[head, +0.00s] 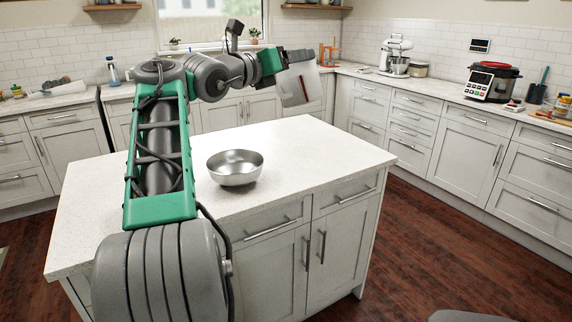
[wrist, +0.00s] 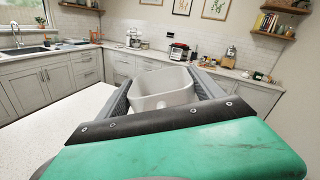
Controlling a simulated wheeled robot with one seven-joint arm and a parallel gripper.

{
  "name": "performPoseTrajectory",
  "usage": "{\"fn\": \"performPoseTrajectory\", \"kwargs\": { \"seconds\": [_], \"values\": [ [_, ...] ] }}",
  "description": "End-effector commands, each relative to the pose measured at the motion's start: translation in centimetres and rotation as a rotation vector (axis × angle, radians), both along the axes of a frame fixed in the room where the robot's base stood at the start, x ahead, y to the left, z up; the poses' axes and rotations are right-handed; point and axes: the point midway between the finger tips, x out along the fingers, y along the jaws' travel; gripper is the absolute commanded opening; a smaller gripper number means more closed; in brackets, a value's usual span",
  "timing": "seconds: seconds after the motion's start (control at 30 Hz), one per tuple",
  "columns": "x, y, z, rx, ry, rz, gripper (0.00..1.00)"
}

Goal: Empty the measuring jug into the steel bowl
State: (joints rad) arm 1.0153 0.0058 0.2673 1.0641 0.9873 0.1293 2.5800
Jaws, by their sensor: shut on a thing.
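The measuring jug (head: 297,88) is a pale, greyish container. It hangs in my gripper (head: 302,60) above and beyond the far right part of the island in the head view, looking slightly tilted. In the wrist view the jug (wrist: 162,92) sits between the two fingers of my gripper (wrist: 163,82). Its pale inner wall shows, but I cannot tell what it holds. The steel bowl (head: 235,173) stands upright on the white island top, nearer than the jug and lower left of it, apart from it. The visible part of the bowl's inside looks bare.
The island top (head: 310,150) is clear around the bowl. Counters line the walls, with a stand mixer (head: 397,55), a red-lidded cooker (head: 492,82) and small items at right. A blue-topped bottle (head: 113,72) stands on the left counter. Dark wood floor surrounds the island.

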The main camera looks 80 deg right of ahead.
Motion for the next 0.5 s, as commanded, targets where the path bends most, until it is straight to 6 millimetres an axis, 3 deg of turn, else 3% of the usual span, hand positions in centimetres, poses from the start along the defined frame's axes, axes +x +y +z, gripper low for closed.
{"fn": "performPoseTrajectory", "kwargs": {
  "seconds": [0.03, 0.3, 0.4, 0.5],
  "values": [
    [0.0, 0.0, -3.3, 0.001, 0.004, 0.000, 0.04],
    [0.1, 0.0, -15.5, 0.015, 0.038, 0.002, 0.04],
    [0.2, 0.1, -18.7, 0.019, 0.050, 0.003, 0.04],
    [0.2, 0.1, -20.6, 0.022, 0.057, 0.004, 0.04]
  ]
}}
